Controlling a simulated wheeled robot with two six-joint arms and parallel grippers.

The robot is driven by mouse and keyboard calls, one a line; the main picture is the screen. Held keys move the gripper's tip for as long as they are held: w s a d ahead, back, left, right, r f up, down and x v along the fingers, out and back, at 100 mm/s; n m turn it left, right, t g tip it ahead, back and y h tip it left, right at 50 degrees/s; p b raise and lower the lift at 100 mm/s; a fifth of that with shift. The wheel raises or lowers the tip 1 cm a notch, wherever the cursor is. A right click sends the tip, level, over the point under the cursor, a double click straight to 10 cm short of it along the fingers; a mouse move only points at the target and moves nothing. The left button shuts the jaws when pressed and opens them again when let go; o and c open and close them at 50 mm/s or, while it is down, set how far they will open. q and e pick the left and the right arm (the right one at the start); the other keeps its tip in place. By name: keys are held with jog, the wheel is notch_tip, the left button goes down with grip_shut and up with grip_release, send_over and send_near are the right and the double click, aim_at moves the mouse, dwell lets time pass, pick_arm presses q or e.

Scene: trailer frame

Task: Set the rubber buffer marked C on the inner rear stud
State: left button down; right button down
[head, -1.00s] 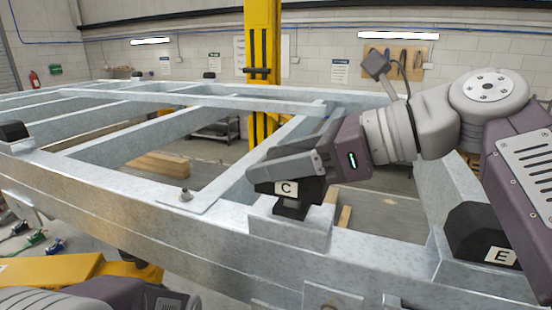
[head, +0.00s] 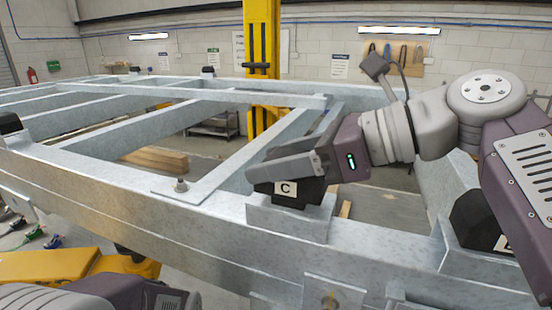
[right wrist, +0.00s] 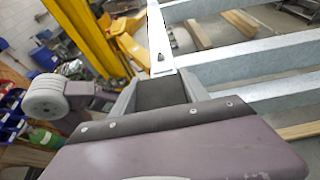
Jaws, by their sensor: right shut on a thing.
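My right gripper (head: 296,168) is shut on the black rubber buffer marked C (head: 304,194); its white label faces me. The buffer is low over a raised grey block (head: 288,222) on the near rail and appears to rest on it. The gripper hides part of the buffer, and any stud under it is hidden. In the right wrist view a dark face, likely the buffer (right wrist: 160,93), shows between the fingers. A bare stud (head: 180,185) stands on a plate on the near rail, left of the buffer. My left gripper is not in view.
The galvanised trailer frame (head: 110,205) fills the middle. Another black buffer (head: 474,220), its label partly hidden by my right arm, sits at the right. Black buffers also sit at the far left (head: 10,123) and along the far rail. A yellow post (head: 262,60) rises behind.

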jog(key=shift+s+f, duration=0.15)
jog(key=shift+f, duration=0.15)
jog(key=shift+c, duration=2.4)
grip_release()
jog(key=shift+r, duration=0.1)
jog(key=v, duration=0.9)
jog(key=shift+d, duration=0.1)
